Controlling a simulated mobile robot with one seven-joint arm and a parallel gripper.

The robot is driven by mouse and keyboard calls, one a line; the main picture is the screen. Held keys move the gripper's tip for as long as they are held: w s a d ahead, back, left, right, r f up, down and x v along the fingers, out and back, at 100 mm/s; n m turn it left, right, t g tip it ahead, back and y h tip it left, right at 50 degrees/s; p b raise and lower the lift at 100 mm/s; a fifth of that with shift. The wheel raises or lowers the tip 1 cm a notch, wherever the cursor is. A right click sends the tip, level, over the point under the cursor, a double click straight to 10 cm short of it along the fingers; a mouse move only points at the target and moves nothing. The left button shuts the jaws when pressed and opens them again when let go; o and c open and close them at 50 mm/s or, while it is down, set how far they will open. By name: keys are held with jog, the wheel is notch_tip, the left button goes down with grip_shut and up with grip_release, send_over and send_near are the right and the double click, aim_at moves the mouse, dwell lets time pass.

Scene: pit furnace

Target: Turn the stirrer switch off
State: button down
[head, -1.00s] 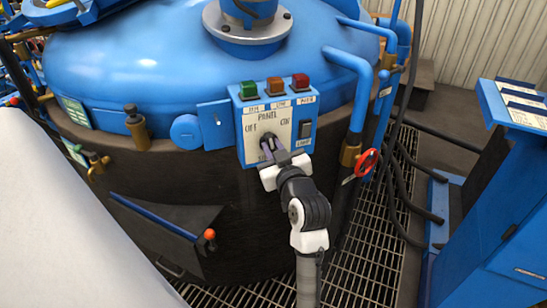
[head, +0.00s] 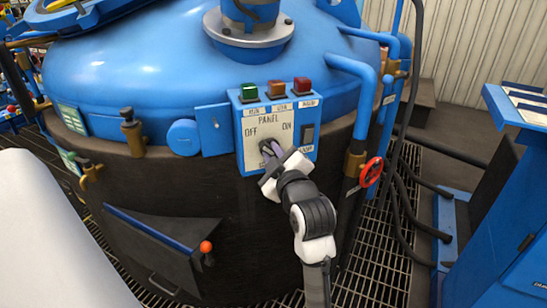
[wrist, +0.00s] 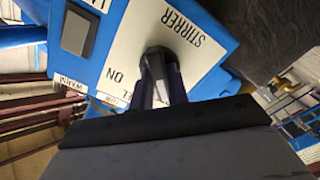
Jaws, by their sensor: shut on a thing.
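The stirrer switch (head: 265,145) is a dark knob low in the middle of the white panel plate (head: 254,122), between the printed words OFF on the left and ON on the right. My gripper (head: 271,150) is shut on this knob, reaching in from the lower right. In the wrist view the dark knob (wrist: 156,57) sits between my two fingers (wrist: 160,88), beside the label STIRRER. The fingers cover part of the knob, so I cannot tell for certain which way it points.
Green (head: 249,91), amber (head: 276,89) and red (head: 302,86) lamps top the panel box. A dark rocker switch (head: 307,133) is right of the plate. A red valve wheel (head: 371,172) and hoses stand further right. An orange-knobbed lever (head: 206,247) sits lower left.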

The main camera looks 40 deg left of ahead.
dwell(0.4)
jog(key=c, duration=1.4)
grip_release()
jog(key=shift+o, duration=0.2)
